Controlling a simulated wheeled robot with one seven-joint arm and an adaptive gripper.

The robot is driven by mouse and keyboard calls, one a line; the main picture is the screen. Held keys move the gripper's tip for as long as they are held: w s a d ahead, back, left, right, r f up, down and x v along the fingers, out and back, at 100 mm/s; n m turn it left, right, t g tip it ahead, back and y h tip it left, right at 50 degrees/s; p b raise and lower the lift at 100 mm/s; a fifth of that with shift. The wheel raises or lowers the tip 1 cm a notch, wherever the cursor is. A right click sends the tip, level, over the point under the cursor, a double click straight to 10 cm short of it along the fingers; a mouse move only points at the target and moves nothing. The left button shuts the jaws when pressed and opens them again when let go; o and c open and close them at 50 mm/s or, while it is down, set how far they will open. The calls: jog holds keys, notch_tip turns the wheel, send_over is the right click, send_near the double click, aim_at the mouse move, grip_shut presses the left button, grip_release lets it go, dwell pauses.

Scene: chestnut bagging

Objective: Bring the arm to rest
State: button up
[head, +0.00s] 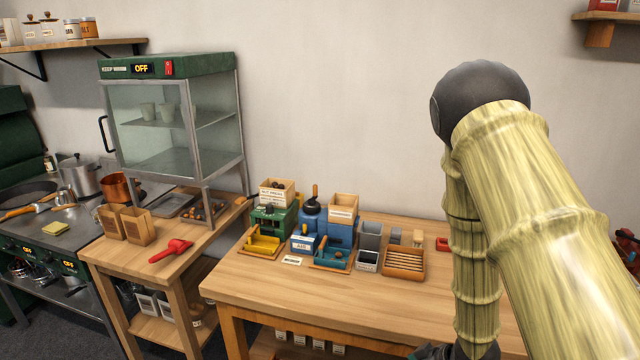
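My arm fills the right side of the head view. Its pale bamboo-like links rise from the right edge to a dark round elbow joint, and a lower link hangs down in front of the table's right part. My gripper is not clearly seen; only a dark part shows at the bottom edge below that link, so its fingers are hidden. The wooden table (270,290) stands below and beside the arm. I cannot tell whether the arm touches it.
A glass warming cabinet (170,66) reading OFF stands on the left counter with a red scoop (171,251) and paper bags (139,226). Bins, a yellow tray (262,246) and an orange tray (404,264) line the table's back. The table's front left is clear.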

jog(key=s+f+m+g+h, duration=0.1)
jog(key=s+f+m+h, duration=0.1)
jog(key=s+f, duration=0.3)
jog(key=s+d+f+m+g+h, duration=0.1)
jog(key=s+f+m, duration=0.2)
jog(key=s, duration=1.1)
jog(key=s+d+f+m+g+h, duration=0.1)
jog(key=s+f+m+h, duration=0.1)
jog(key=s+f, duration=0.7)
jog(key=shift+s+d+f+m+g+h+b, duration=0.2)
jog(key=shift+m+g+h+b, duration=0.15)
jog(key=shift+m, duration=0.45)
jog(key=shift+w, duration=0.1)
